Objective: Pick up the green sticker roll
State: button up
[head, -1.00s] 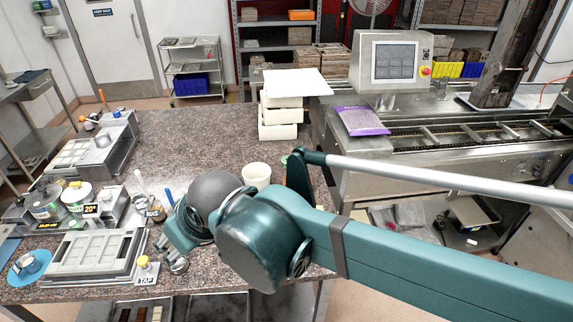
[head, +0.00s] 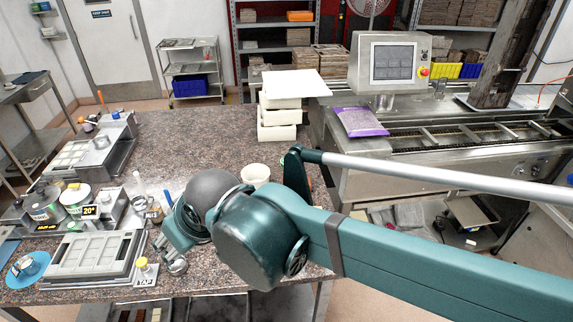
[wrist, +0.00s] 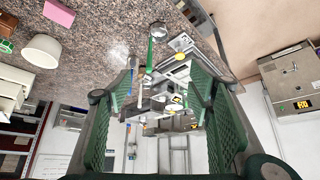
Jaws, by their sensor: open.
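A small green item, possibly the green sticker roll (head: 283,161), shows only in part in the head view, right of the white bowl and against my arm, which hides the rest. In the wrist view a small green patch, possibly the same roll (wrist: 5,46), is at the left edge beyond the white bowl. My gripper (wrist: 163,75) is open and empty, its two green ribbed fingers wide apart above the worktop. The roll is well to the left of the fingers there.
A white bowl (head: 256,174) stands near the possible roll, with stacked white crates (head: 279,110) behind. Moulds (head: 92,258), tins and a yellow-topped stamp crowd the left of the granite worktop. A pink block (wrist: 59,12) lies by the bowl. The worktop's middle back is clear.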

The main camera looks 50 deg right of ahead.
jog(key=w+d+r+m+g+h+p, duration=0.15)
jog(key=w+d+m, duration=0.35)
jog(key=w+d, duration=0.8)
jog(key=w+d+m+g+h+p, duration=0.15)
jog(key=w+d+m, duration=0.55)
jog(key=d, duration=1)
jog(key=d+f+m+g, duration=0.1)
jog(key=d+f+m, duration=0.1)
jog(key=d+f, duration=0.5)
jog(key=w+d+f+m+g+y+p, duration=0.1)
jog(key=d+f, duration=0.6)
jog(key=d, duration=1)
jog(key=w+d+f+m+g, duration=0.1)
jog(key=d+f+m+g, duration=0.1)
jog(key=d+f, duration=0.5)
jog(key=shift+d+f+m+y+p, duration=0.15)
jog(key=shift+d+f+m, duration=0.05)
jog(key=shift+d, duration=1.2)
jog(key=shift+d+f+m+y+p, duration=0.15)
jog(key=shift+d+m, duration=0.05)
jog(key=shift+d, duration=1.2)
jog(key=shift+s+d+f, duration=0.15)
jog(key=shift+d+f, duration=0.05)
